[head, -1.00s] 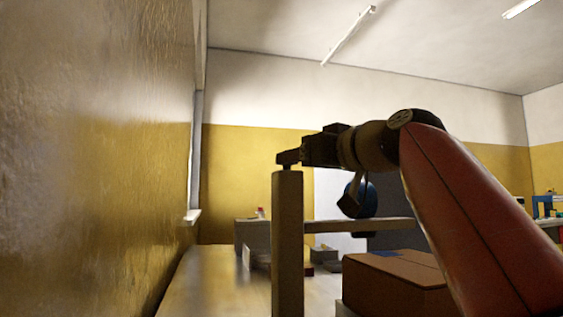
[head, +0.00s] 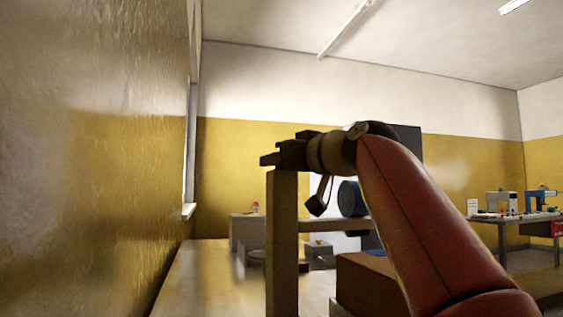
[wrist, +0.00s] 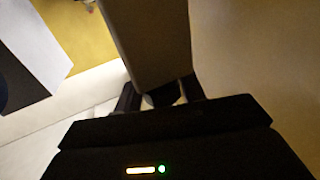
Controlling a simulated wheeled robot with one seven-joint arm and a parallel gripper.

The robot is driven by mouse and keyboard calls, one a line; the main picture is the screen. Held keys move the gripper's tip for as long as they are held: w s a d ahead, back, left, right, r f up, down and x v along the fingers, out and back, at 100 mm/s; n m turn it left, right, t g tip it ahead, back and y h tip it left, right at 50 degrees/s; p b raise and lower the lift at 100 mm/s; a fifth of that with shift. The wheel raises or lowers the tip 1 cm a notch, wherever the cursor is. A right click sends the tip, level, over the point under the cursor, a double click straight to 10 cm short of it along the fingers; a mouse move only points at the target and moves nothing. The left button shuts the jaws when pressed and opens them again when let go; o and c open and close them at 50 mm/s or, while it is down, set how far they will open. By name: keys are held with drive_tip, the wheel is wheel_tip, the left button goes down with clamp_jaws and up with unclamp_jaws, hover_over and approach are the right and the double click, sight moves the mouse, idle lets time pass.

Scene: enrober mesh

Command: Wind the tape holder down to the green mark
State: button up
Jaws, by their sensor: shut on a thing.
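My gripper (head: 268,160) is at the top of a pale upright post (head: 282,240) in the head view. In the wrist view, my gripper (wrist: 162,95) is shut on a dark rounded part (wrist: 163,94), with one finger on each side of it. A pale bar-shaped post (wrist: 150,40) rises just beyond the fingers. A blue round body (head: 350,198) shows behind my arm, above a horizontal beam (head: 340,225). I cannot tell whether it belongs to the tape holder. I cannot make out the tape holder or the green mark.
A long pale bench (head: 205,275) runs along the yellow wall at left. A brown box (head: 365,285) stands close to my arm. A grey box (head: 246,232) stands farther back. A table with machines (head: 515,215) is at far right.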

drive_tip(key=shift+m+t+h, duration=0.4)
drive_tip(key=shift+h, duration=0.1)
drive_tip(key=shift+a+r+m+t+h+p, duration=0.1)
drive_tip(key=shift+m+t+h+p, duration=0.75)
drive_tip(key=shift+m+h, duration=0.75)
drive_tip(key=m+h, duration=0.2)
drive_tip(key=h, duration=0.2)
drive_tip(key=m+h, duration=0.2)
drive_tip(key=h, duration=0.2)
drive_tip(key=m+g+h+p, duration=0.1)
drive_tip(key=m+h, duration=0.2)
drive_tip(key=h, duration=0.2)
drive_tip(key=shift+m+g+h+p, duration=0.9)
drive_tip(key=shift+m+h, duration=0.4)
drive_tip(key=shift+h, duration=0.2)
drive_tip(key=o, duration=0.9)
